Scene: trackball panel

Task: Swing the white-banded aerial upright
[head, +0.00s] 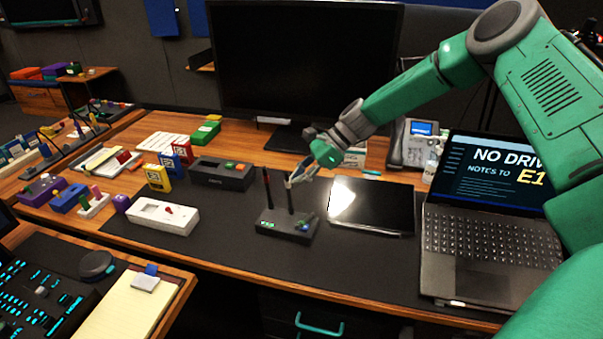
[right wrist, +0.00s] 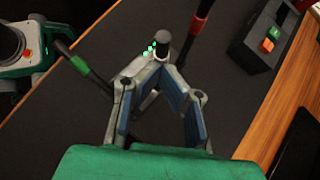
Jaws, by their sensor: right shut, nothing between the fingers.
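The black box (head: 285,229) with small lit lights and several aerials stands on the dark desk mat. A red-banded aerial (head: 267,186) stands up at its left; it also shows in the right wrist view (right wrist: 198,28). A dark middle aerial (head: 291,200) stands about upright, its top at my right gripper (head: 290,182). A green-banded aerial (right wrist: 78,64) leans low to the side. My right gripper is shut with nothing between the fingers; contact with the aerial cannot be told. My left gripper is out of view.
A dark tablet (head: 372,205) and a laptop (head: 490,235) lie right of the box. A black case with coloured buttons (head: 222,175) and a white box (head: 162,216) stand to the left. A monitor (head: 305,65) stands behind. Bare mat lies in front of the box.

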